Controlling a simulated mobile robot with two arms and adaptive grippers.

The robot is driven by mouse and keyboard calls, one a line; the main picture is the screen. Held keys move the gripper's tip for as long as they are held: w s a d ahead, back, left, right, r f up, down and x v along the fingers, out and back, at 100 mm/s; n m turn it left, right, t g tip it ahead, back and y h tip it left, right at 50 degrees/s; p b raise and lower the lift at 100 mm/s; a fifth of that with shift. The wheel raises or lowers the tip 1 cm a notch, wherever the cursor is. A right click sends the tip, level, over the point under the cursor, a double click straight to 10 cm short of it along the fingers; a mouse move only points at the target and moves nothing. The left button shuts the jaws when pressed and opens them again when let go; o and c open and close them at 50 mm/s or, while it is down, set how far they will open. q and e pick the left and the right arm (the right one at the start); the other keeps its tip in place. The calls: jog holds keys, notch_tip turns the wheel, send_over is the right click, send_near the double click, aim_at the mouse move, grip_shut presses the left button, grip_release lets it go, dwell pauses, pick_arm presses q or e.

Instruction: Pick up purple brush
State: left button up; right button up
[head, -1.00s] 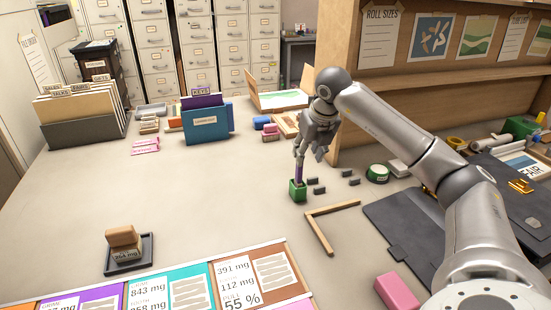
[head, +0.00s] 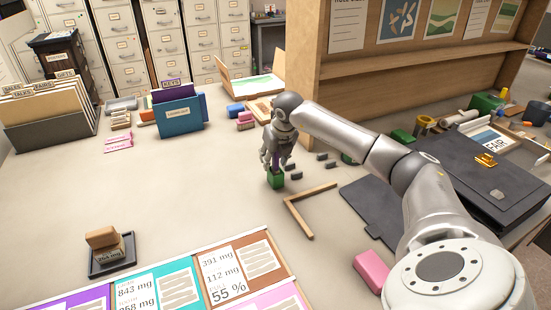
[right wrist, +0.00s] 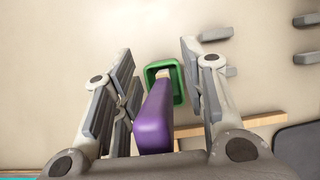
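The purple brush (right wrist: 154,120) stands in a small green holder (head: 275,181) on the table. The holder's green rim also shows in the right wrist view (right wrist: 178,78). My right gripper (head: 275,165) is lowered over the brush from above. In the right wrist view its fingers (right wrist: 160,88) are spread on either side of the brush, with gaps visible between pads and brush. In the head view the fingers hide most of the brush. My left gripper is in neither view.
Several small dark blocks (head: 321,157) lie right of the holder. An L-shaped wooden strip (head: 299,213) lies in front of it. A dark folder (head: 375,213) and a pink block (head: 371,271) are nearer my right arm. Open table lies to the left.

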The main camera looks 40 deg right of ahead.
jog(key=shift+f, duration=0.2)
grip_shut()
jog(key=shift+r, duration=0.1)
jog(key=shift+r+b, duration=0.35)
jog(key=shift+r, duration=0.1)
notch_tip(320, 180, up, 2)
jog(key=shift+r+b, duration=0.15)
jog(key=shift+b, duration=0.35)
jog(key=s+a+r+b, duration=0.2)
jog(key=s+a+r, duration=0.4)
jog(key=a+r, duration=0.3)
jog(key=a, duration=0.3)
jog(key=shift+s+a+r+b, duration=0.2)
jog(key=shift+s+r+b, duration=0.05)
jog(key=shift+r+b, duration=0.15)
